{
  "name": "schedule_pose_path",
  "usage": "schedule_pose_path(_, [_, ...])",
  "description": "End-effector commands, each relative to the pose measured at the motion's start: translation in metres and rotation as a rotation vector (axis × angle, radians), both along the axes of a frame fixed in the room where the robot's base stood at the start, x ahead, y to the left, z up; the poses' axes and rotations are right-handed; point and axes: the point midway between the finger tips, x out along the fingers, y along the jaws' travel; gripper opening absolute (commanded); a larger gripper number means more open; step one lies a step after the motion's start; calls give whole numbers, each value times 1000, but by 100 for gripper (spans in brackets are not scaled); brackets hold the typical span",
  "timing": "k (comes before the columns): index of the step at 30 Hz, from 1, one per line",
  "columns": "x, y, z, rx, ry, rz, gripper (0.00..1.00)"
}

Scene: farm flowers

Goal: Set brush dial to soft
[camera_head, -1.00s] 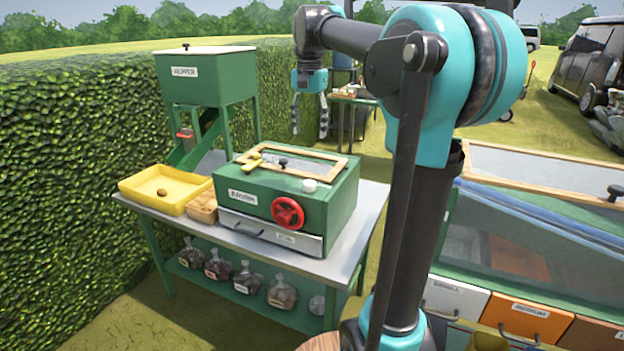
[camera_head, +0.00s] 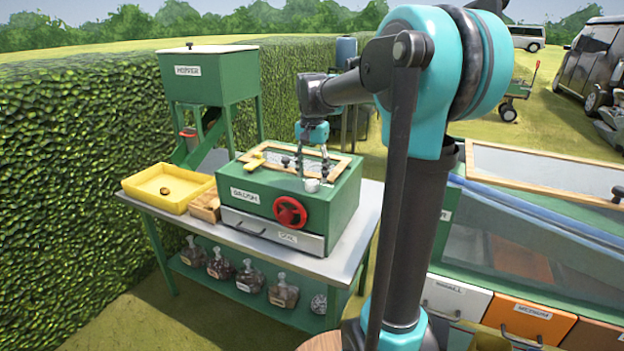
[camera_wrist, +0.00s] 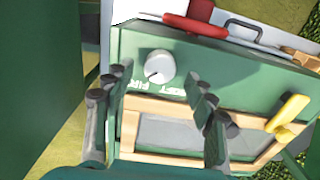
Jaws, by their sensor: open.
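The brush dial is a white round knob (camera_wrist: 159,66) on top of the green machine (camera_wrist: 232,75). It also shows in the head view as a small white knob (camera_head: 312,185) near the machine's front right top edge. In the wrist view a dark mark on the dial points toward the lower left. Lettering beside it is small, and I cannot read for sure which setting is selected. My gripper (camera_head: 312,172) is open and points down over the dial. In the wrist view its fingers (camera_wrist: 157,88) stand either side of the dial's near area, with nothing between the pads.
A wood-framed window (camera_head: 335,159) with a yellow handle (camera_head: 252,161) lies on the machine's top. A red handwheel (camera_head: 290,212) is on its front, above a grey drawer (camera_head: 262,229). A yellow tray (camera_head: 150,196) and green hopper (camera_head: 208,80) stand left.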

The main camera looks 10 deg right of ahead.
Motion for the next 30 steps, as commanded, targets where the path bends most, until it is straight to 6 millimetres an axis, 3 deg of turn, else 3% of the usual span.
schedule_pose_path(6, [0,0,-20,0,0,0,56])
schedule_pose_path(16, [0,0,-23,0,0,0,56])
schedule_pose_path(28, [0,0,-23,0,0,0,8])
schedule_pose_path(30, [0,0,-23,0,0,0,6])
